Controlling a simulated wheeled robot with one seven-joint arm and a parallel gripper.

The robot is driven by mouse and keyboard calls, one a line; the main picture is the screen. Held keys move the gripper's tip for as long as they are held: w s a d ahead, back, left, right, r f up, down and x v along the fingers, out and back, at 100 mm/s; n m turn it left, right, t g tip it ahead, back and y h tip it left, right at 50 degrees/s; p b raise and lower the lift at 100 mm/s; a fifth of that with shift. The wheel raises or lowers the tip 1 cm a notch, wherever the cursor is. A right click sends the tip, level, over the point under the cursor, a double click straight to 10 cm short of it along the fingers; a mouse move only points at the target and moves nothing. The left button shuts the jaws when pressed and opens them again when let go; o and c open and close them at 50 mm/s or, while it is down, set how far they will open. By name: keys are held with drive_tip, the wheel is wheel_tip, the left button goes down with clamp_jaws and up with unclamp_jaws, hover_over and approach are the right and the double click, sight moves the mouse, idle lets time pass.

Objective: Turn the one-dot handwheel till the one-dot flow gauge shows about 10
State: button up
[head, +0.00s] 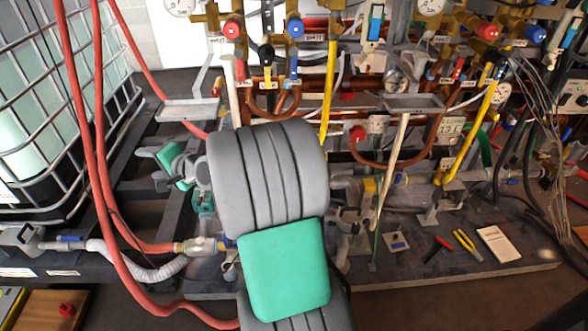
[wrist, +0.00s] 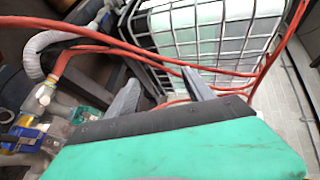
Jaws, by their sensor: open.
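My gripper (head: 148,166) is at the left in the head view, pointing left toward the caged tank. Its two grey fingers, also in the wrist view (wrist: 162,92), are spread with nothing between them. Round red handwheels (head: 232,29) and blue handwheels (head: 295,27) sit on the brass pipework at the top, well away from my gripper. I cannot make out dot marks or needle readings, so I cannot tell which are the one-dot ones. My arm hides part of the pipework.
A caged white tank (head: 60,95) stands at the left, also in the wrist view (wrist: 225,30). Red hoses (head: 97,130) hang in front of it. Pliers (head: 467,245) and a white notepad (head: 500,244) lie on the grey base at the lower right. Loose cables (head: 535,90) hang at the right.

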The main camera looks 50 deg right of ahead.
drive_tip(key=s+d+f+m+t+h+b, duration=0.25)
drive_tip(key=d+f+m+h+b, duration=0.35)
drive_tip(key=d, duration=0.5)
drive_tip(key=s+d+f+m+t+h+b, duration=0.1)
drive_tip(key=d+f+m+t+h+b, duration=0.2)
drive_tip(key=d+m, duration=0.7)
drive_tip(key=s+d+f+m+g+h+b, duration=0.1)
drive_tip(key=s+d+f+m+g+h, duration=0.2)
drive_tip(key=s+d+m+h, duration=0.35)
drive_tip(key=s+d+f+m+g+h+b, duration=0.2)
drive_tip(key=s+d+f+m+h, duration=0.2)
drive_tip(key=s+d+m, duration=0.5)
drive_tip(key=p+x, duration=0.7)
drive_tip(key=x, duration=0.2)
drive_tip(key=shift+w+d+n, duration=0.15)
drive_tip(key=shift+n, duration=0.3)
drive_tip(key=shift+c, duration=0.5)
drive_tip(key=c, duration=1)
drive_tip(key=shift+n+b, duration=0.4)
drive_tip(key=shift+b, duration=0.1)
